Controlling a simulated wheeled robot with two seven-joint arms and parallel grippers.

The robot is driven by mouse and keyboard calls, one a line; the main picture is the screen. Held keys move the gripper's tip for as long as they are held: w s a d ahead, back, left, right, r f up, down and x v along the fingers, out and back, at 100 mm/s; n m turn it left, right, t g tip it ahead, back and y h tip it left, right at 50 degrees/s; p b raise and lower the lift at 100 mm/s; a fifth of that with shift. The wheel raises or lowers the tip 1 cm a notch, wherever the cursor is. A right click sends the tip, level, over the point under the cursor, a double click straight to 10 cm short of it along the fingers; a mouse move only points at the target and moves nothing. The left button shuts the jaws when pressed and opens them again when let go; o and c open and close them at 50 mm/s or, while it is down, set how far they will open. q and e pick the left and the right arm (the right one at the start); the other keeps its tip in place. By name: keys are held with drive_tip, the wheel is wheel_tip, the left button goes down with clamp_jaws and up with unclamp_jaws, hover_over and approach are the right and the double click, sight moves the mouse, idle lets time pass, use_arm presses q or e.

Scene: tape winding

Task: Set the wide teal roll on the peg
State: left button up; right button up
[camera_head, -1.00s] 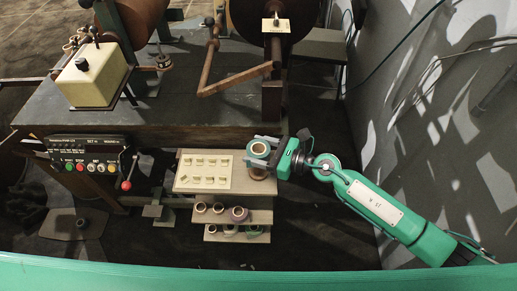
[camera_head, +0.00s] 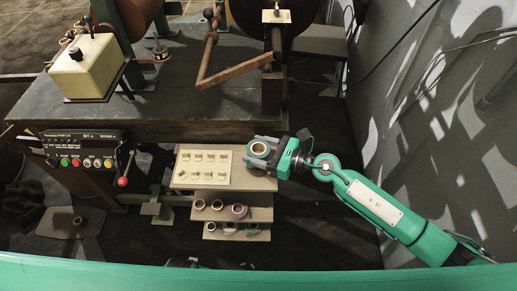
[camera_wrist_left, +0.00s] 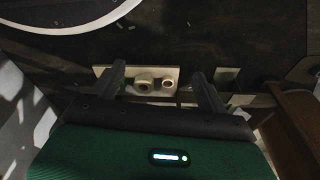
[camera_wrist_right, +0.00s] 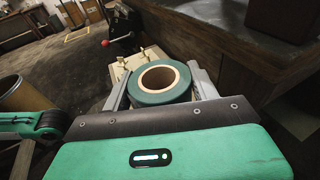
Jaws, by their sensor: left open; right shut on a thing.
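The wide teal roll (camera_head: 259,156) has a pale core and an open middle. My right gripper (camera_head: 262,149) is shut on it from the right, at the right end of the top wooden shelf. In the right wrist view the roll (camera_wrist_right: 160,98) lies between the two fingers, its hole facing up. I cannot tell whether it touches the shelf. My left gripper (camera_wrist_left: 163,82) is open and empty in the left wrist view, with a pale plate bearing round parts (camera_wrist_left: 145,84) beyond its fingers. I cannot tell which part is the peg.
The stepped rack holds a cream board (camera_head: 203,183) with small blocks. Several rolls (camera_head: 238,212) sit on the lower shelves. A control panel (camera_head: 84,150) with a red-knobbed lever stands left. The dark machine table (camera_head: 180,100) lies behind, a grey wall (camera_head: 430,110) to the right.

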drive_tip(key=shift+f+b, duration=0.7)
drive_tip(key=shift+f, duration=0.15)
use_arm(q)
wheel_tip(320, 180, up, 7)
drive_tip(key=w+b, duration=0.1)
drive_tip(key=shift+w+d, duration=0.3)
drive_tip(key=shift+d, duration=0.05)
use_arm(e)
drive_tip(key=shift+f, duration=0.55)
use_arm(q)
drive_tip(key=shift+r, duration=0.1)
use_arm(e)
drive_tip(key=o, duration=1.1)
drive_tip(key=shift+c, duration=0.2)
